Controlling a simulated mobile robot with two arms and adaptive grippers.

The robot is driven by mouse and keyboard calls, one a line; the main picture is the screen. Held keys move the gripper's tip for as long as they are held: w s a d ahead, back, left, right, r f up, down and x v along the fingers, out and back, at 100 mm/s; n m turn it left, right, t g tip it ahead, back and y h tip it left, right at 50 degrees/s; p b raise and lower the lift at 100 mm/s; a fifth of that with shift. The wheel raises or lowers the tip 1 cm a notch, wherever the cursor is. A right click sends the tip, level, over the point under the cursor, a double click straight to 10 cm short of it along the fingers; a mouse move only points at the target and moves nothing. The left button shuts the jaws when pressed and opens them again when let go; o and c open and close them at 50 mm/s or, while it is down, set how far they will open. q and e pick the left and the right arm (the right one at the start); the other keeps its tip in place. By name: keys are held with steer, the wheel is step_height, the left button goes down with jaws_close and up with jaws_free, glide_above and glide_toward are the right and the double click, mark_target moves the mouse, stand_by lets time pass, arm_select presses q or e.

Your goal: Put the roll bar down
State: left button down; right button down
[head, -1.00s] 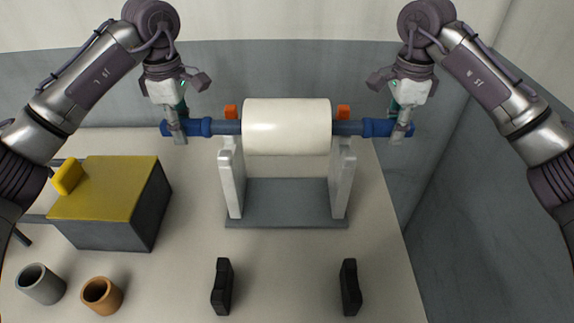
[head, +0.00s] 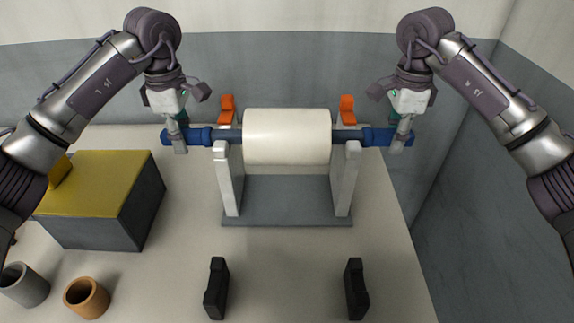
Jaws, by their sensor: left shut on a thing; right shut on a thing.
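The roll bar is a dark bar with blue end grips (head: 201,136) and a thick cream roll (head: 287,136) around its middle. It lies level across the grey stand (head: 287,216), at the tops of its two pale uprights. Whether the bar touches the uprights I cannot tell. My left gripper (head: 178,142) is shut on the left blue end. My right gripper (head: 400,140) is shut on the right blue end. Orange latches (head: 227,108) stand up behind the bar at both uprights.
Two black cradles (head: 216,288) stand at the front of the table. A dark box with a yellow lid (head: 95,185) is at the left. A grey cup (head: 24,286) and an orange-brown cup (head: 86,297) stand at front left. A grey wall is at the right.

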arm_select(q)
steer(key=c, duration=0.9)
jaws_free()
steer(key=shift+s, duration=0.1)
arm_select(e)
steer(key=c, duration=0.9)
jaws_free()
steer(key=shift+s, duration=0.1)
steer(key=shift+r, duration=0.2)
arm_select(q)
step_height(320, 180, up, 12)
steer(key=shift+f, duration=0.1)
arm_select(e)
step_height(320, 180, up, 12)
steer(key=shift+f, duration=0.25)
steer(key=shift+f, duration=0.1)
